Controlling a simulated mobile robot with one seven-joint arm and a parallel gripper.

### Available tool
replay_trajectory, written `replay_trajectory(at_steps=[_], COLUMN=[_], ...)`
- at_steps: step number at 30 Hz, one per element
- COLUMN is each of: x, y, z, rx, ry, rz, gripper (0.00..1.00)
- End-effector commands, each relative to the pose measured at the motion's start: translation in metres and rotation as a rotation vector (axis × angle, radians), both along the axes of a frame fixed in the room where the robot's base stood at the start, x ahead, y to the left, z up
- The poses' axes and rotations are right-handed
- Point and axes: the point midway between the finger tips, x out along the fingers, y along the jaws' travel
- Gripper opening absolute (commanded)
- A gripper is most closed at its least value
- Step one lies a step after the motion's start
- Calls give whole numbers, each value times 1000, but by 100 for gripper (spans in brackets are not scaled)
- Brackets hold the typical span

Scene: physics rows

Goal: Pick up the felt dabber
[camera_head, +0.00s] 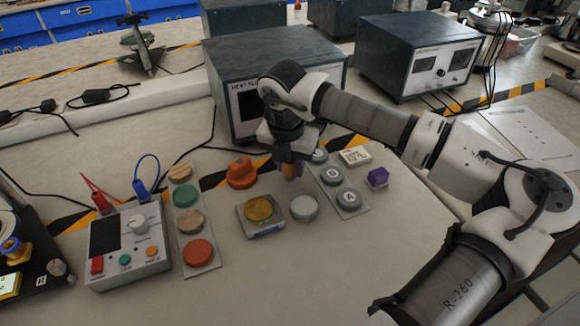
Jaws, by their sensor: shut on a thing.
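My gripper (290,160) points down in front of the box with the dark front panel, above the middle of the bench. It is shut on a small upright brownish piece, which I take to be the felt dabber (289,171). Its lower end shows below the fingers, close to the bench top. The fingers hide its upper part, and I cannot tell whether its bottom touches the bench.
An orange knobbed piece (241,173) stands left, a scale with a yellow disc (259,209) and a grey disc (304,207) in front. A strip of lettered grey discs (348,199) and a purple block (377,177) lie right. A control box (127,245) stands far left.

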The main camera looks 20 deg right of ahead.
Motion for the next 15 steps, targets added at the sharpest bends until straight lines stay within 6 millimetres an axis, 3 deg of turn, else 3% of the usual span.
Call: replay_trajectory(at_steps=[1,9,15], x=[0,0,0], y=[0,0,0], z=[17,97,146], rx=[-2,-3,-2], ry=[-2,-2,-1], rz=[-1,0,0], gripper=[8,8,8])
